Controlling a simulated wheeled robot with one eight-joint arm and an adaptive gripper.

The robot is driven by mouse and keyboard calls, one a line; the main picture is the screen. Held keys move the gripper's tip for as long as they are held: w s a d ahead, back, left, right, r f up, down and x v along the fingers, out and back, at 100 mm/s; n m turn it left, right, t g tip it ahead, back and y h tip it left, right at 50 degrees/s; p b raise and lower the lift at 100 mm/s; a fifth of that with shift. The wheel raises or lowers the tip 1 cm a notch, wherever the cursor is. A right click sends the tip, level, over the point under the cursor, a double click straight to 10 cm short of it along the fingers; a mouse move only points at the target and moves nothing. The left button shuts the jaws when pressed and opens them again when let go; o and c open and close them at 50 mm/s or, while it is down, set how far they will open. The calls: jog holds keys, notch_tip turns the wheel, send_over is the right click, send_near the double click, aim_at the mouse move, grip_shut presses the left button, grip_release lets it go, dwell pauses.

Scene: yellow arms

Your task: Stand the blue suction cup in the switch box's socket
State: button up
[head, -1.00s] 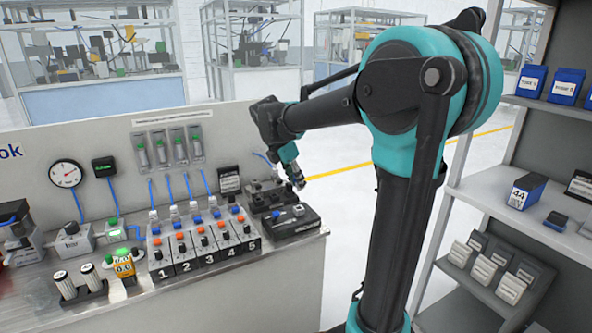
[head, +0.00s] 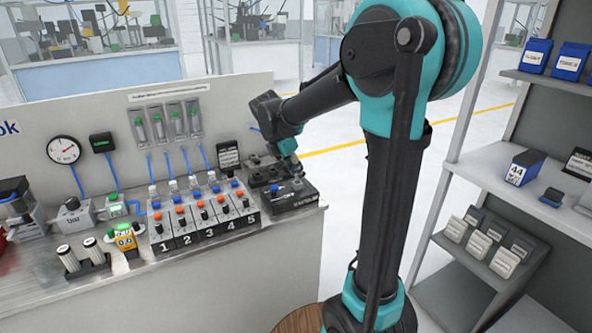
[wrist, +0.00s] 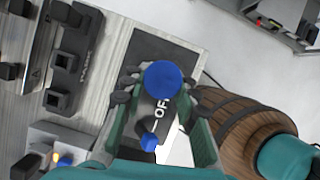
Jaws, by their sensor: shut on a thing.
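The blue suction cup (wrist: 163,80) shows as a round blue disc between the fingers of my gripper (wrist: 160,92) in the wrist view. My gripper is shut on it. Below lies the dark switch box (wrist: 150,48), with a white OFF marking and a blue knob (wrist: 150,140) on its top. The socket is hidden, and I cannot tell whether the cup touches the box. In the head view, my gripper (head: 291,164) is over the back of the switch box (head: 302,203) at the bench's right end. The cup cannot be made out there.
A dark rack with square holes (wrist: 62,60) stands beside the box. A row of numbered valve units (head: 203,222) lies left of the box. An upright label block (head: 228,158) stands behind. A wooden barrel-like stool (wrist: 240,120) is beyond the bench edge. Shelves (head: 480,180) stand at right.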

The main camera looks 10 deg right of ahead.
jog(key=shift+f, duration=0.85)
dwell(0.8)
jog(key=o, duration=1)
notch_tip(320, 180, up, 9)
dwell(0.4)
